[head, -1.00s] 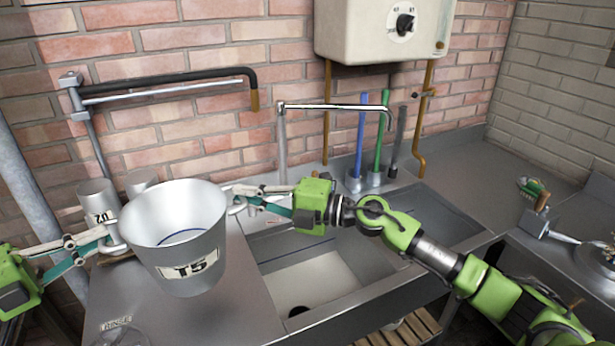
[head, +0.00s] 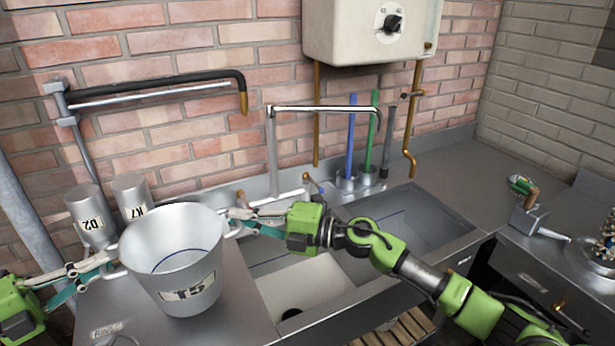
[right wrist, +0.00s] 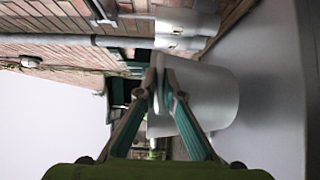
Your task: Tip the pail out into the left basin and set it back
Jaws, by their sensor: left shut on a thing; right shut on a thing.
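The metal pail (head: 172,285), labelled T5, is upright at the left of the head view, over the left draining counter (head: 235,320). A blue line runs round its inside; I cannot tell whether it holds liquid. My left gripper (head: 118,264) is shut on its left side handle. My right gripper (head: 236,222) is shut on the right side handle; in the right wrist view its fingers (right wrist: 160,78) meet at the pail (right wrist: 215,95). I cannot tell whether the pail touches the counter. The left basin (head: 325,285), with a dark drain, lies right of it, partly behind my right arm.
Two metal cups, D2 (head: 90,215) and K7 (head: 132,196), stand behind the pail. A swivel tap (head: 325,108) reaches over the sinks. The right basin (head: 410,225) lies beyond my right arm. Blue and green handles (head: 368,145) stand at the back ledge.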

